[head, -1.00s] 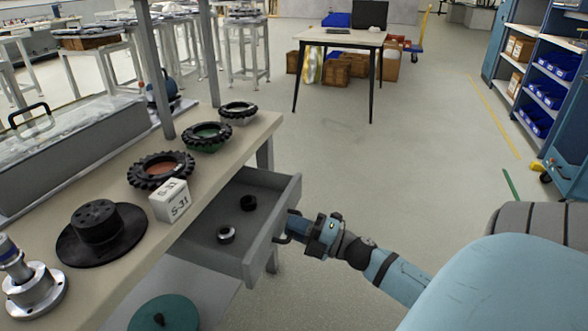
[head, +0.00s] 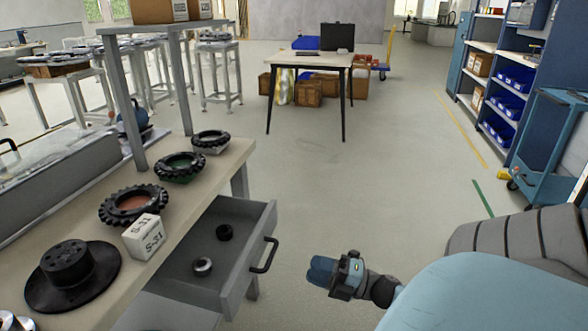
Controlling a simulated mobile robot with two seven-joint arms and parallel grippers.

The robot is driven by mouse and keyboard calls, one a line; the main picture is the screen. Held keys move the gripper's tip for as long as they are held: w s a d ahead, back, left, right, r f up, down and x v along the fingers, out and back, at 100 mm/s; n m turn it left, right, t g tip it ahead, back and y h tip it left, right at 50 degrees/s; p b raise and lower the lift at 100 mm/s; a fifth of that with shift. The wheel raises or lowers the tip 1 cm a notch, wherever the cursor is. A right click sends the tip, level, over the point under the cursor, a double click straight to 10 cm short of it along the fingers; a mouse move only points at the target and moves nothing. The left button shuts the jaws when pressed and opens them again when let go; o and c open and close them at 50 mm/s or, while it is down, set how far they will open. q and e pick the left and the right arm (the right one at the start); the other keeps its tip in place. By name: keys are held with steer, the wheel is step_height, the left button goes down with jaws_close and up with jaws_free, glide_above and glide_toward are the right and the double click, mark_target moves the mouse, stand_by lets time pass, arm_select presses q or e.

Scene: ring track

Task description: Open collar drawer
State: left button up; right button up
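The grey collar drawer (head: 236,262) stands pulled out from under the workbench at the left of the head view. Two collars lie apart inside it: a black one (head: 224,232) and a silver and dark one (head: 203,266). The drawer's black handle (head: 265,256) is on its front and nothing touches it. My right gripper (head: 316,272) is to the right of the handle, clear of it, above the floor. Its fingers are seen too poorly to tell whether they are open. My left gripper is out of view.
The workbench (head: 200,178) carries several toothed black rings, a white block (head: 145,237) marked S-31 and a black hub on a disc (head: 71,276). Open floor lies right of the drawer. A table (head: 310,62) and blue shelves stand farther back.

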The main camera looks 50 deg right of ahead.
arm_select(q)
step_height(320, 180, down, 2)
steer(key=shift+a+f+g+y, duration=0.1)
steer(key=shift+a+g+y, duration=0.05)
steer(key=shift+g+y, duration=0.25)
arm_select(e)
steer(key=v, duration=0.2)
steer(key=shift+s+d, duration=0.15)
steer(key=shift+s, duration=0.2)
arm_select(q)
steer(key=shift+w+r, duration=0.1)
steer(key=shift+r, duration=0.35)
